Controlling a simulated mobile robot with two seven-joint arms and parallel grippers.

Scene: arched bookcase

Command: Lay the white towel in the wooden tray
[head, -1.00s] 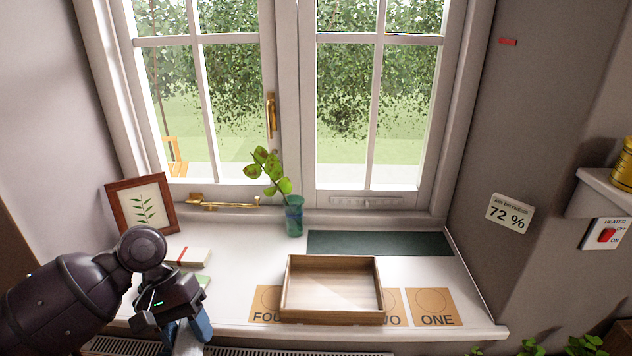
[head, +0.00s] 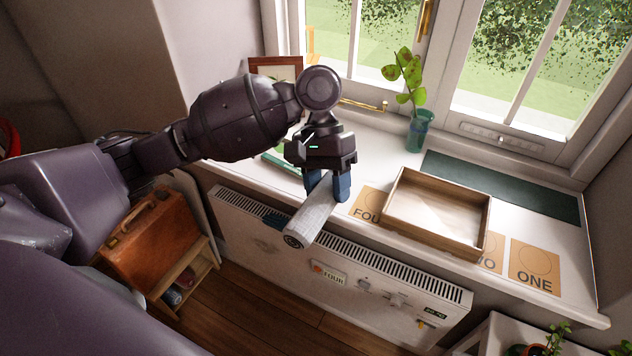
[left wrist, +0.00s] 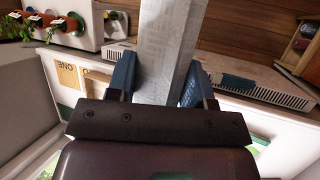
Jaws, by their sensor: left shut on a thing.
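The white towel (head: 310,220) is a rolled cylinder, its spiral end facing me in the head view. My left gripper (head: 327,186) is shut on it, with a blue finger on each side. The towel hangs out past the sill's front edge, above the radiator. It also shows in the left wrist view (left wrist: 166,50) between the fingers of my left gripper (left wrist: 160,82). The wooden tray (head: 432,240) is on the windowsill, right of the towel and apart from it. The tray is empty and open at the top. My right gripper is not in view.
A glass vase (head: 419,130) with a leafy sprig stands behind the tray. Cards marked FOUR (head: 366,206) and ONE (head: 535,266) lie beside it. A dark green mat (head: 500,187) lies behind. A radiator (head: 330,260) is below the sill; a brown suitcase (head: 152,238) is at left.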

